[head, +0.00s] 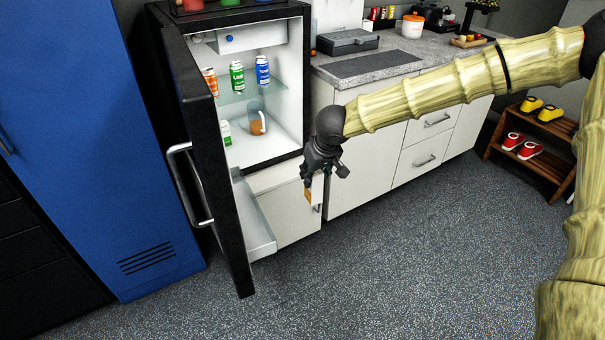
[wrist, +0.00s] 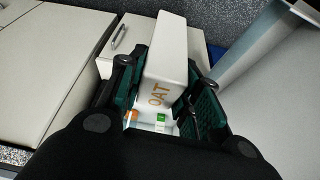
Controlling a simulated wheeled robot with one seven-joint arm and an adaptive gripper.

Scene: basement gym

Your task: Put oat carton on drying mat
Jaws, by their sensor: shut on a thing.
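The oat carton (wrist: 165,62) is white with tan "OAT" lettering and sits between the two green-padded fingers of my gripper (wrist: 168,88) in the wrist view. In the head view my gripper (head: 322,174) points down in front of the cabinet beside the open fridge. A small tan part of the carton (head: 308,195) shows below it; the rest is hard to make out. The drying mat (head: 372,63) is a flat dark grey rectangle on the counter, above and to the right of my gripper. It looks bare.
The open fridge (head: 270,150) holds several cans and a pitcher (head: 257,122); its black door (head: 212,170) stands left of my gripper. Cabinet fronts (head: 365,160) lie below the counter.

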